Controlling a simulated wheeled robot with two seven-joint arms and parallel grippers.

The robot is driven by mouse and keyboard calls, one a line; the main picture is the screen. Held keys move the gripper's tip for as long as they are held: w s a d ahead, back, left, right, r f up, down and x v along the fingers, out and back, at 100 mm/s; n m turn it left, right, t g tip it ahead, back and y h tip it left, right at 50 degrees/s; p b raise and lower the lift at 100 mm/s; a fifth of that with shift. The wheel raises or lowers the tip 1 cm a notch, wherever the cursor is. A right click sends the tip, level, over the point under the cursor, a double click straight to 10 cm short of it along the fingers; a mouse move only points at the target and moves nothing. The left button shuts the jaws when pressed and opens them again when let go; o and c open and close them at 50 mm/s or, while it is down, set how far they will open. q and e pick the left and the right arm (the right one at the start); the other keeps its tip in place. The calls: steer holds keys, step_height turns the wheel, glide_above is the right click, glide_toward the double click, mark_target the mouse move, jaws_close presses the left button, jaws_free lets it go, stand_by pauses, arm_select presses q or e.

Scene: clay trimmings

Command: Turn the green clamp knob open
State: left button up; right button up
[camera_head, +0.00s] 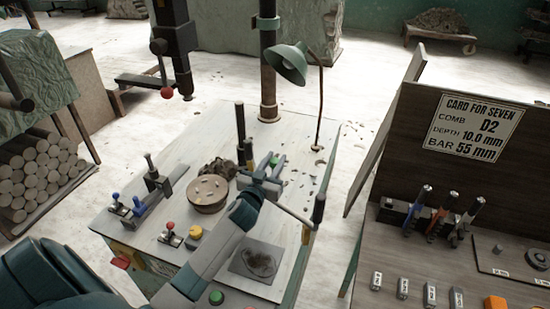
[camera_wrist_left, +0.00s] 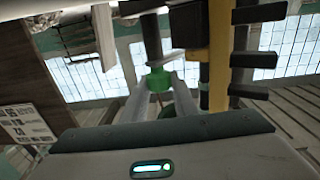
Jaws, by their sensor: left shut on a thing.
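The green clamp knob (camera_wrist_left: 158,80) sits between the two pale fingers of my left gripper (camera_wrist_left: 160,92) in the left wrist view. The fingers are shut on it. In the head view the green knob (camera_head: 274,161) shows small at the far side of the grey clamp parts, by a dark upright post. My left arm reaches in from the lower left, and my left gripper (camera_head: 266,178) is at these parts, partly hidden by the wrist. Whether the knob has turned cannot be told. My right gripper is in neither view.
A round brown wheel (camera_head: 207,194) lies left of my wrist on the grey bench (camera_head: 140,203). Levers and buttons crowd the bench's front left.

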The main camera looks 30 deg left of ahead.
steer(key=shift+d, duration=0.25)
arm_select(q)
steer(key=o, duration=1)
steer(key=shift+o, duration=0.2)
steer(key=shift+s, duration=0.1)
steer(key=b+v, duration=0.5)
steer(key=v, duration=1.2)
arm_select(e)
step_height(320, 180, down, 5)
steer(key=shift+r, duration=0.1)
arm_select(q)
steer(key=shift+s+f, duration=0.1)
steer(key=shift+s, duration=0.05)
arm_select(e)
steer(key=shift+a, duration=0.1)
